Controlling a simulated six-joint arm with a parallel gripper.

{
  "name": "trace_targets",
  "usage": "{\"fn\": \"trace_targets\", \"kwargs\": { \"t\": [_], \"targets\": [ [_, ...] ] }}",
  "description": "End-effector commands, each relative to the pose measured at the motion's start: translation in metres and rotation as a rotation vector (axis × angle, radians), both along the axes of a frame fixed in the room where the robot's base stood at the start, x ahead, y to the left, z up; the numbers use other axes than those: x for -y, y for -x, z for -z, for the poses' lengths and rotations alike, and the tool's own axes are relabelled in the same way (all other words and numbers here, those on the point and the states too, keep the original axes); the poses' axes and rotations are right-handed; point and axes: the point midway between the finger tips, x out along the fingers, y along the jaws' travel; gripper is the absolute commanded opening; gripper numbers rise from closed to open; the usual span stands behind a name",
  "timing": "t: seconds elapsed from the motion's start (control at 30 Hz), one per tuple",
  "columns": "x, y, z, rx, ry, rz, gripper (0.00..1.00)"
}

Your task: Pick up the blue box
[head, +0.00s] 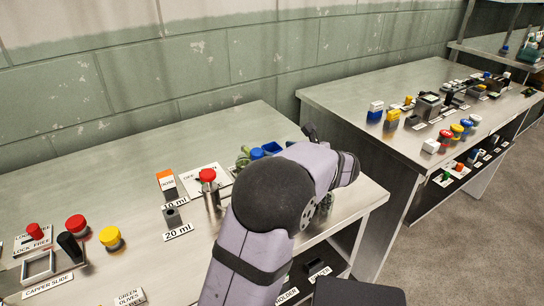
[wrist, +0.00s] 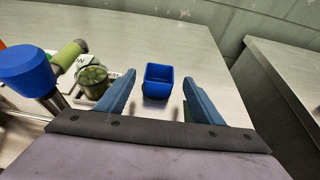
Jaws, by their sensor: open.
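The blue box (wrist: 158,87) is a small open-topped square container standing upright on the metal table in the wrist view. It also shows in the head view (head: 273,147), partly hidden behind my arm. My gripper (wrist: 160,77) is open and empty. Its two blue fingers point toward the box, which appears between the fingertips in the wrist view. I see no contact with it, and the exact distance is hard to tell. The head view does not show the fingertips clearly.
Left of the box are a green ribbed knob (wrist: 91,76) and a large blue knob (wrist: 27,72) on a metal post. The table surface right of the box is clear up to its edge. A second table (head: 345,98) with several small items stands beyond a gap.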

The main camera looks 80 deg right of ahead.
Motion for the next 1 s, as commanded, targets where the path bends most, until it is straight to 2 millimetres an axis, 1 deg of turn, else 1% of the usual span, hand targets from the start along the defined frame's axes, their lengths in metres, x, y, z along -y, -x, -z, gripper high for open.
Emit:
{"fn": "trace_targets", "kwargs": {
  "t": [0.2, 0.47, 0.8, 1.0],
  "targets": [
    [0.011, -0.012, 0.007, 0.000, -0.002, -0.001, 0.61],
    [0.015, -0.017, 0.009, 0.002, -0.002, -0.001, 0.61],
    [0.040, -0.043, 0.024, 0.002, -0.003, -0.001, 0.61],
    [0.046, -0.048, 0.026, 0.002, -0.002, 0.000, 0.61]
  ]
}}
